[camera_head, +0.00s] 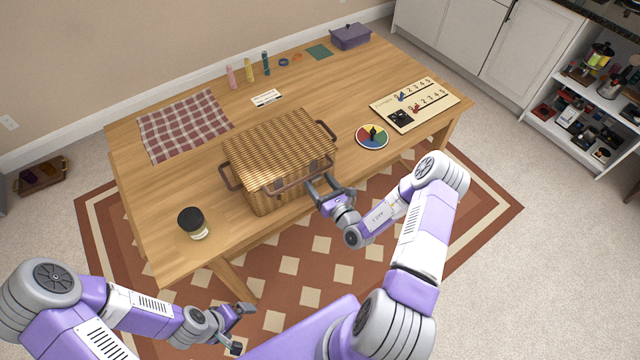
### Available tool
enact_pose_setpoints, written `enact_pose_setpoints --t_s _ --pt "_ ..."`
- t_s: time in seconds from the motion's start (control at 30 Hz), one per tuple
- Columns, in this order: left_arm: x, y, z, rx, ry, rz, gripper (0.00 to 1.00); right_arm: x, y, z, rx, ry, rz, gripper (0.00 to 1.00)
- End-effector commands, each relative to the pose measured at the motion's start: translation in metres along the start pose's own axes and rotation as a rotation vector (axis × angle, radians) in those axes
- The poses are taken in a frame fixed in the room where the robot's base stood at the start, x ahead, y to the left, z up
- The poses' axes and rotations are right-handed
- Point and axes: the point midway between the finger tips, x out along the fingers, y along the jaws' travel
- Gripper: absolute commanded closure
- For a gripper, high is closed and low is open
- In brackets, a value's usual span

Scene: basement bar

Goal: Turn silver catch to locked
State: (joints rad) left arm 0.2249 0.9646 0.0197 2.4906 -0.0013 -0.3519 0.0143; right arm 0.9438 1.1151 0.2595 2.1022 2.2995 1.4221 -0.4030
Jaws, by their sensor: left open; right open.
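A wicker picnic basket (262,147) with a closed woven lid and brown handles stands on the wooden table. Grey catch plates (314,166) show on its front side, partly behind the front handle; I cannot tell whether a catch is locked. My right gripper (329,184) is open at the basket's front right, close to the handle and catches; I cannot tell if it touches them. My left gripper (243,325) is open and empty, low in front of the table, away from the basket.
A black-lidded jar (193,224) stands left of the basket. A colour wheel (372,137) and a number board (415,105) lie to the right. The table's (150,240) front left is clear.

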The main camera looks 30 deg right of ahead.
Motion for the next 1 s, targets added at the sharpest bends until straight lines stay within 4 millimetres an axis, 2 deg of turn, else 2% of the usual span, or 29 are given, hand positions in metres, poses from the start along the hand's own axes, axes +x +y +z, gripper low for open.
enact_pose_setpoints --t_s 0.2,0.57,0.77,1.0 --pt "-0.0002 0.0001 0.0000 0.000 0.000 0.000 0.00 0.0004 0.0004 0.0000 0.001 0.001 0.001 0.32" --pt "-0.0002 0.0001 -0.0001 0.000 0.000 0.000 0.00 0.0002 0.0005 0.0000 0.000 0.001 0.001 0.87" --pt "-0.0013 0.0005 0.0000 0.000 0.000 0.000 0.00 0.0001 0.0005 0.0002 0.011 0.001 0.001 0.88" --pt "-0.0085 0.0032 0.0003 0.000 0.000 0.000 0.00 0.0001 0.0010 0.0011 0.101 0.002 0.001 0.88"
